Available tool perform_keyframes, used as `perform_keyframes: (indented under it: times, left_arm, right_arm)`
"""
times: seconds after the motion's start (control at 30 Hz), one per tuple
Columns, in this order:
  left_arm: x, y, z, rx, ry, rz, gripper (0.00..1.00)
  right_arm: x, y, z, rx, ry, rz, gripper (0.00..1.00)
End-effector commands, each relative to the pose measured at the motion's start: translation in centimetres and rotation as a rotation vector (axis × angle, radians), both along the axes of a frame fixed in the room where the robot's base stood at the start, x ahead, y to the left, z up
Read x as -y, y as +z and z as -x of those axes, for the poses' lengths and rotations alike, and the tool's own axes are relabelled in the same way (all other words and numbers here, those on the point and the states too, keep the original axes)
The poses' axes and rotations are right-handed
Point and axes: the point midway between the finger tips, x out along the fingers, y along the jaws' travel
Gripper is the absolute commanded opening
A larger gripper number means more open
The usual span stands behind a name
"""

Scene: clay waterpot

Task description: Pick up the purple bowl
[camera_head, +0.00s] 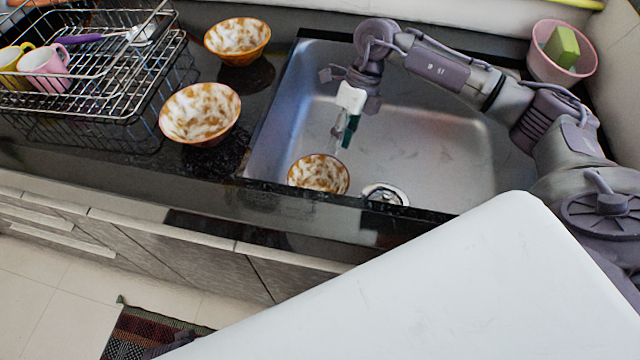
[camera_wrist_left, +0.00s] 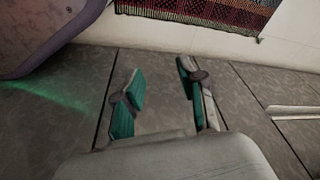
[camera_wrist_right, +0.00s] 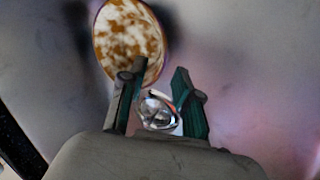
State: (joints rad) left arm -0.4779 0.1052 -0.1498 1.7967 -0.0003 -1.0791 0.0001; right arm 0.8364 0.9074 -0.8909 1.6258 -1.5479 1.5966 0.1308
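No bowl in view looks purple. Three bowls have brown-and-white mottled insides and orange-brown rims. One bowl (camera_head: 318,174) is in the sink near its front wall, and it also shows in the right wrist view (camera_wrist_right: 125,38). Another bowl (camera_head: 200,112) stands on the dark counter left of the sink, and a third bowl (camera_head: 238,40) stands behind it. My right gripper (camera_head: 343,146) points down over the sink, above and behind the sink bowl. In the right wrist view its fingers (camera_wrist_right: 160,98) are apart and empty. My left gripper (camera_wrist_left: 158,88) is open and empty, facing the cabinet fronts.
The metal sink (camera_head: 440,150) has a drain (camera_head: 385,194) right of the sink bowl. A wire dish rack (camera_head: 110,85) with pink (camera_head: 45,66) and yellow (camera_head: 10,62) mugs is at left. A pink container (camera_head: 545,68) with a green sponge (camera_head: 562,46) stands back right.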

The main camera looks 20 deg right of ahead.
Motion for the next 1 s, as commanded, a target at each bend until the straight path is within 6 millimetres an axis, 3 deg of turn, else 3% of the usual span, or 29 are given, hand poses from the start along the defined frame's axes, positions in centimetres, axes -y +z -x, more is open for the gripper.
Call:
perform_keyframes:
  times: [0.33,0.6,0.87,1.0]
  left_arm:
    - [0.0,0.6,-0.1,0.001,0.001,-0.001,0.4]
    - [0.1,1.9,-0.6,0.011,0.001,0.002,0.4]
    - [0.1,2.7,-0.8,0.018,0.003,0.003,0.4]
    - [0.1,2.5,-0.6,0.013,0.003,0.001,0.4]
  right_arm:
    - [-1.0,-2.5,0.7,-0.002,0.002,-0.001,0.32]
    - [-2.3,-6.0,1.6,-0.002,0.001,-0.003,0.32]
    - [-2.5,-6.3,1.6,0.0,0.001,-0.001,0.32]
    - [-2.5,-6.2,1.6,0.001,0.0,-0.001,0.09]
